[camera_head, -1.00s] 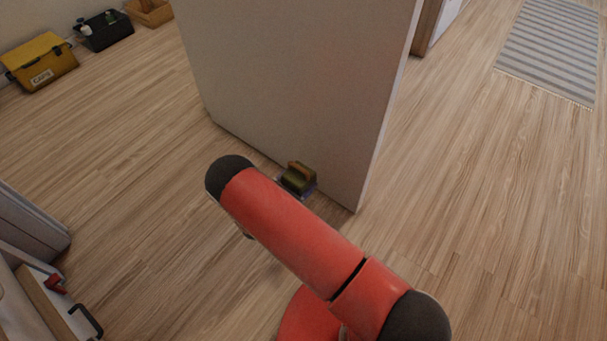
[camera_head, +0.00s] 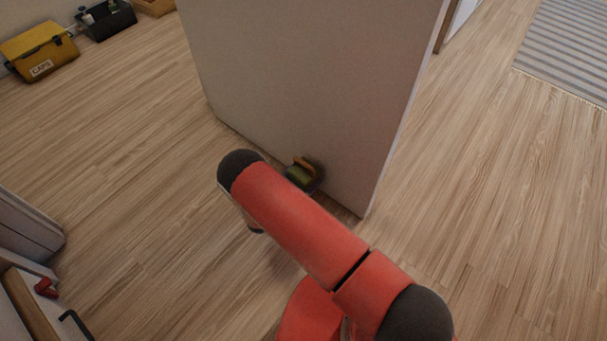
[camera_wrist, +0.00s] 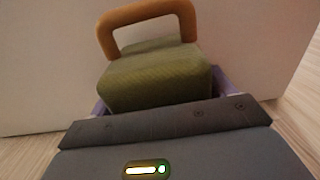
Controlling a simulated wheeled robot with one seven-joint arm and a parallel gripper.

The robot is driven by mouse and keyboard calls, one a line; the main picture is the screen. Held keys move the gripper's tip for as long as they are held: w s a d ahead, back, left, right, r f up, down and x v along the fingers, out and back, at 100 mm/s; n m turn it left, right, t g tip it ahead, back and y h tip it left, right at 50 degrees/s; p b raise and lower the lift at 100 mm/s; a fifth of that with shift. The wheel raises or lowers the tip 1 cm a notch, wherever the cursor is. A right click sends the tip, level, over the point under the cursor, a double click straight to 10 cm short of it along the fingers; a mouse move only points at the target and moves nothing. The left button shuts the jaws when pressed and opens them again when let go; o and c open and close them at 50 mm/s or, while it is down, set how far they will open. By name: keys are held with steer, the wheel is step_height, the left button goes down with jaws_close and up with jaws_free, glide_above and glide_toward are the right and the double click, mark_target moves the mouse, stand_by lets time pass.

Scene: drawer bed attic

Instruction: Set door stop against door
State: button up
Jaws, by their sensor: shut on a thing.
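The door stop (camera_head: 300,175) is a green block with an orange-brown loop handle. It is partly hidden behind my red arm in the head view, low by the bottom of the white door (camera_head: 300,80). In the wrist view the door stop (camera_wrist: 155,78) is large, with its handle on the far side, and the door (camera_wrist: 50,60) fills the background behind it. My gripper (camera_wrist: 160,100) is shut on the door stop; purple finger parts show at both sides of the block. Whether the block touches the door or the floor I cannot tell.
A yellow box (camera_head: 38,52) and a black bin (camera_head: 105,20) stand at the far left. A striped rug (camera_head: 570,50) lies at the upper right. An open drawer (camera_head: 30,305) is at the lower left. The wooden floor around the door is mostly clear.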

steer(key=shift+f+b, duration=1.7)
steer(key=shift+f, duration=1.25)
steer(key=shift+f, duration=0.5)
steer(key=o, duration=1.8)
steer(key=shift+o, duration=0.8)
steer(key=shift+f, duration=0.2)
steer(key=shift+v, duration=3.85)
steer(key=shift+r, duration=0.1)
